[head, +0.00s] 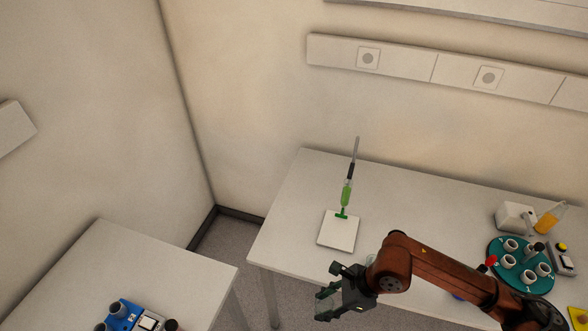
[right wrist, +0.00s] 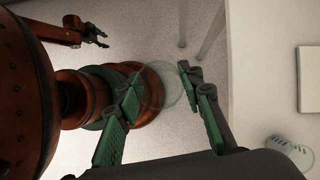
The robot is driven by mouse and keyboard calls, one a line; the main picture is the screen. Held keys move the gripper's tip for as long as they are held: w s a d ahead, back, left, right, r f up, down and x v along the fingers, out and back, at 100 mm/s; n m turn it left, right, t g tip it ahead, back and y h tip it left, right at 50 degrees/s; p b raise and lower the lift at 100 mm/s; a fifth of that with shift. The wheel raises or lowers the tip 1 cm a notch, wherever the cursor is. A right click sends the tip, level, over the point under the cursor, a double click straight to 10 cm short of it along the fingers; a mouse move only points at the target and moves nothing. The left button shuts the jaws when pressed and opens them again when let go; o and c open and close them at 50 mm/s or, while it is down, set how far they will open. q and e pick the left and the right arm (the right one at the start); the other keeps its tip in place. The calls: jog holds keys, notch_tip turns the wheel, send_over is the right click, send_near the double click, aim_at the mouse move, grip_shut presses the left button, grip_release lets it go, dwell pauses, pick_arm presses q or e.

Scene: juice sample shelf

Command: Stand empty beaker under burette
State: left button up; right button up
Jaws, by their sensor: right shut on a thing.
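The burette (head: 346,192), with green liquid, stands over a white base plate (head: 338,233) on the table. The plate's edge also shows in the right wrist view (right wrist: 309,80). Another clear glass vessel (right wrist: 289,152) with blue marks stands on the table. My left gripper (right wrist: 98,36) looks open and empty, small in the right wrist view.
The right table holds a teal round rack (head: 521,266), a white device (head: 514,217), a flask of orange liquid (head: 550,218) and a small device with a yellow button (head: 563,257). A second table (head: 120,262) stands left, with a floor gap between.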

jog(key=w+d+r+n+g+h+b, duration=0.25)
jog(key=w+d+r+n, duration=0.2)
jog(key=d+n, duration=0.35)
jog(key=w+d+r+n+g+h+b, duration=0.1)
jog(key=w+d+r+n+g+h, duration=0.3)
jog(key=n, duration=0.7)
pick_arm(q)
jog(key=f, duration=0.4)
jog(key=shift+s, duration=0.2)
pick_arm(e)
notch_tip(320, 180, down, 11)
jog(key=s+d, duration=0.1)
jog(key=shift+y, duration=0.25)
pick_arm(q)
jog(key=shift+c, duration=0.3)
pick_arm(e)
jog(key=shift+r, duration=0.1)
